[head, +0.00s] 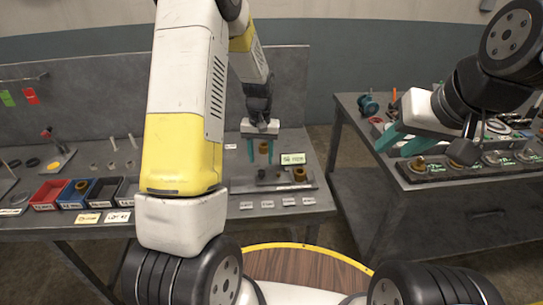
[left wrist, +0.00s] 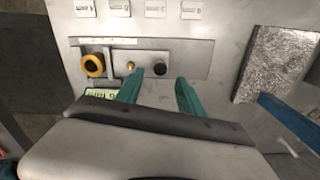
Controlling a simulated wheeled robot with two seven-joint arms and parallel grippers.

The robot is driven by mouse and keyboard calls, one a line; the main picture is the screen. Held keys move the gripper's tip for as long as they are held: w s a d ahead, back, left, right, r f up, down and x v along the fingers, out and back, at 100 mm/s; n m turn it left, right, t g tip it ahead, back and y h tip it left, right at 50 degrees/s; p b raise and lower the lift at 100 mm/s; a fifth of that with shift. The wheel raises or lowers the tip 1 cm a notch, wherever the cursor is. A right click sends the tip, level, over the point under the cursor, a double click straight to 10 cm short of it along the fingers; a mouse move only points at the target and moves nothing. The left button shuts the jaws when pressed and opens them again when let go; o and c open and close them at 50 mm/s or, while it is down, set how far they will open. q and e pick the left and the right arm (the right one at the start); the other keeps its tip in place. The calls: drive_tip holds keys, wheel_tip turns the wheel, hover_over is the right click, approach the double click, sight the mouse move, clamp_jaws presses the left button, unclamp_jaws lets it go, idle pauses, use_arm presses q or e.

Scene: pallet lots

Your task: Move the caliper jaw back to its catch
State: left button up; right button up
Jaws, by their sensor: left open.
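The measuring fixture is a grey plate (left wrist: 198,62) on the left table, with a lit green display (head: 293,158) at its back. In the left wrist view it carries a yellow ring (left wrist: 93,65), a small brass pin (left wrist: 130,66) and a black knob (left wrist: 159,71). I cannot tell for sure which part is the caliper jaw or its catch. My left gripper (head: 264,153) is over the fixture with teal fingers apart; in the left wrist view (left wrist: 160,92) the gap is empty, close to the knob. My right gripper (head: 395,148) is open above the right table.
Red (head: 49,194) and blue (head: 76,193) bins stand at the left. A rough metallic block (left wrist: 277,64) lies beside the fixture in the left wrist view. The right table (head: 430,215) holds several ringed fixtures. A gap separates the tables.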

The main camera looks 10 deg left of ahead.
sight(261, 172)
use_arm(q)
drive_tip(key=shift+f, duration=2.8)
clamp_jaws()
